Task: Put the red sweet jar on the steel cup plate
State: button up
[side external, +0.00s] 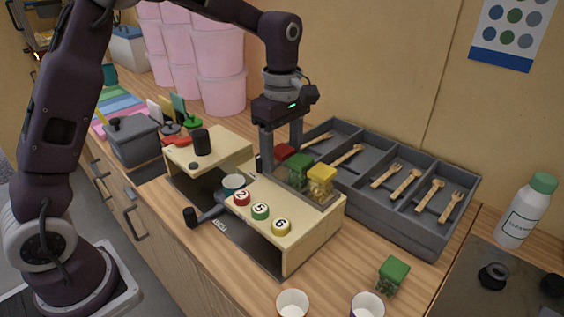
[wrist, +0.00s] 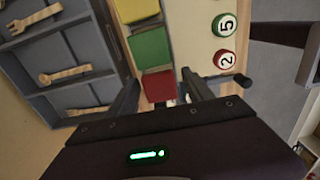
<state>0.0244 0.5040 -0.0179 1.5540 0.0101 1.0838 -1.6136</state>
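The red sweet jar (side external: 285,152) stands at the left end of a row of jars at the back of the cream dispenser (side external: 318,238). Its red lid (wrist: 159,86) shows in the wrist view between my fingers. My gripper (side external: 281,158) points down over this jar, one finger on each side. In the wrist view my gripper (wrist: 160,88) is open, with gaps between the fingers and the lid. A dark flat plate (side external: 236,241) lies in the dispenser's open front; I cannot tell for sure whether it is the steel cup plate.
Green (side external: 299,168) and yellow (side external: 321,180) jars stand beside the red one. A grey cutlery tray (side external: 417,225) is close behind. Another green-lidded jar (side external: 393,271) and two cups (side external: 292,304) stand on the counter in front. A dark handle (side external: 191,216) sticks out of the dispenser.

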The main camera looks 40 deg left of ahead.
grip_shut()
jog(key=shift+r, duration=0.1)
notch_tip(320, 180, up, 10)
jog(key=shift+r, duration=0.2)
notch_tip(320, 180, up, 5)
jog(key=n, duration=1.8)
send_over(145, 173)
notch_tip(145, 173, down, 24)
jog(key=shift+f, duration=0.2)
